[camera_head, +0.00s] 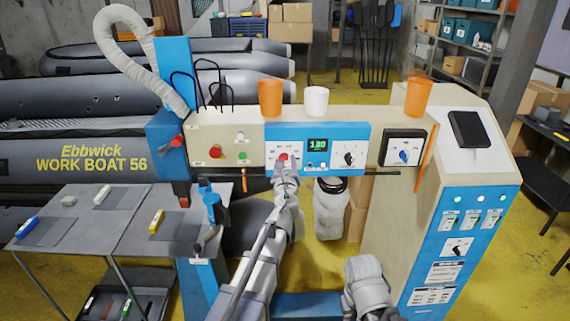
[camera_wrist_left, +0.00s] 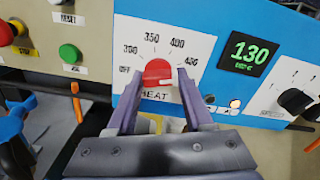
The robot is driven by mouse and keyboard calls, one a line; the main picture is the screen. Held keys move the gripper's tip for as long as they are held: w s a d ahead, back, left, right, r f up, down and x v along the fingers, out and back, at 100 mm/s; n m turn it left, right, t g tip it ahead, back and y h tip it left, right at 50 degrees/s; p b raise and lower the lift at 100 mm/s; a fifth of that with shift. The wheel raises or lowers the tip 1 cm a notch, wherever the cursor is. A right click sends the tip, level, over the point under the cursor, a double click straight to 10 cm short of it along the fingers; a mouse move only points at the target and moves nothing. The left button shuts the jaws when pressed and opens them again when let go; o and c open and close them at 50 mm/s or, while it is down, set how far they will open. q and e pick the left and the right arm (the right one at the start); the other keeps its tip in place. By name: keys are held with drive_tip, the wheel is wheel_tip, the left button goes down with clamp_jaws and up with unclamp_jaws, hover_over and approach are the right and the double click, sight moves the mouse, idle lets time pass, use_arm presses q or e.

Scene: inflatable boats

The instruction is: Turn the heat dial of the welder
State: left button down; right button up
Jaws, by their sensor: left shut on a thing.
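The red heat dial (camera_wrist_left: 158,71) of the welder is on a white plate (camera_wrist_left: 192,47) marked OFF, 300, 350, 400 and a partly covered last number, with HEAT below. A pale mark shows at the dial's lower right side. My left gripper (camera_wrist_left: 157,78) has one finger on each side of the dial and is shut on it. In the head view my left gripper (camera_head: 287,174) reaches up to the dial (camera_head: 283,157) on the blue panel (camera_head: 317,132). Part of my right arm shows at the bottom, but its gripper does not show.
A green display (camera_wrist_left: 245,53) reads 130, with a black knob (camera_wrist_left: 295,100) to its right. Red and green buttons (camera_wrist_left: 69,53) are left of the dial. Cups (camera_head: 316,100) stand on the beam. A grey table (camera_head: 100,215) is at left; a slanted console (camera_head: 455,200) is at right.

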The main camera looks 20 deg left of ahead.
use_arm(q)
drive_tip(key=m, duration=0.5)
drive_tip(key=shift+s+f, duration=0.1)
drive_tip(key=shift+f, duration=0.05)
drive_tip(key=shift+m, duration=0.3)
idle(0.4)
drive_tip(key=shift+c, duration=1.5)
unclamp_jaws()
drive_tip(key=v, duration=0.7)
drive_tip(key=shift+s, duration=0.35)
drive_tip(key=shift+d, duration=0.1)
